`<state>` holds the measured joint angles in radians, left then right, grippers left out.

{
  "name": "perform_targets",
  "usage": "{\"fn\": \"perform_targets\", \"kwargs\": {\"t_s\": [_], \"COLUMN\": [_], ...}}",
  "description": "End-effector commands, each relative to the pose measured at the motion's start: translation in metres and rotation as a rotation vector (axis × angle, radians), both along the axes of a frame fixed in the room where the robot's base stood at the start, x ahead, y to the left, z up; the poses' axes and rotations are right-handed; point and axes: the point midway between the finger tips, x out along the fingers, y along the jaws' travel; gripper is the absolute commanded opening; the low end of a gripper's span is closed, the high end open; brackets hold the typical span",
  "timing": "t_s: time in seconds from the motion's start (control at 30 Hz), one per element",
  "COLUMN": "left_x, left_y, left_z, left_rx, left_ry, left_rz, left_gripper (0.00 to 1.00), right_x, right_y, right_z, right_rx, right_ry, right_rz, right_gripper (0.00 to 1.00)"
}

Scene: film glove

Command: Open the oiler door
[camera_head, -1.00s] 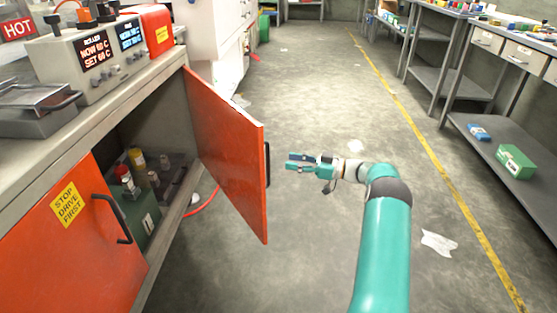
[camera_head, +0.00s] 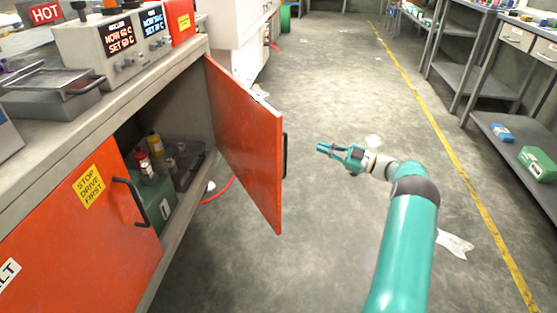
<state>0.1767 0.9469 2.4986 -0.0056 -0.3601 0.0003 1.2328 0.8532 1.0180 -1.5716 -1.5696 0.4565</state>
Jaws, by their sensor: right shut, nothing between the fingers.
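An orange cabinet door (camera_head: 248,140) with a dark vertical handle (camera_head: 285,155) on its free edge stands swung wide open, out into the aisle. The compartment behind it shows a green can (camera_head: 160,205) and several small bottles, one with a yellow body (camera_head: 155,146). My right gripper (camera_head: 322,148) is shut and empty, to the right of the door handle and apart from it. My left gripper is not in view.
A second orange door (camera_head: 75,240) with a yellow "Stop drive first" sign (camera_head: 90,187) is shut at the lower left. The counter above holds a control box (camera_head: 115,50). Shelves (camera_head: 505,135) line the right side. The aisle floor (camera_head: 320,80) is mostly clear.

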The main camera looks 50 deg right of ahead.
Motion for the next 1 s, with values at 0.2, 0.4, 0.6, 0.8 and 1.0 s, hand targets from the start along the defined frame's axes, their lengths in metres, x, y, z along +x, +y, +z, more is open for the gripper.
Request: {"fn": "perform_targets", "kwargs": {"t_s": [0.2, 0.4, 0.6, 0.8, 1.0], "left_x": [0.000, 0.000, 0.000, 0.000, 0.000], "left_y": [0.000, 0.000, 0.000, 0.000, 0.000], "left_z": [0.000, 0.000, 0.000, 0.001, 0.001], "left_rx": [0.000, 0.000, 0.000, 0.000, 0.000], "left_ry": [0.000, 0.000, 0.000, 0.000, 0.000], "left_rz": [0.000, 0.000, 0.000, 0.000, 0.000], "left_gripper": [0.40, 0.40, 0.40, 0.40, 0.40], "right_x": [-0.010, -0.020, -0.021, -0.018, -0.019], "right_y": [-0.039, -0.070, -0.067, -0.013, 0.103], "right_z": [0.036, 0.055, 0.037, -0.004, -0.036], "right_rx": [-0.325, -0.579, -0.768, -0.931, -1.074], "right_ry": [-0.383, -0.514, -0.299, 0.189, 0.698], "right_rz": [-0.386, -0.927, -1.423, -1.682, -1.627], "right_gripper": [0.00, 0.00, 0.00, 0.00, 0.00]}}
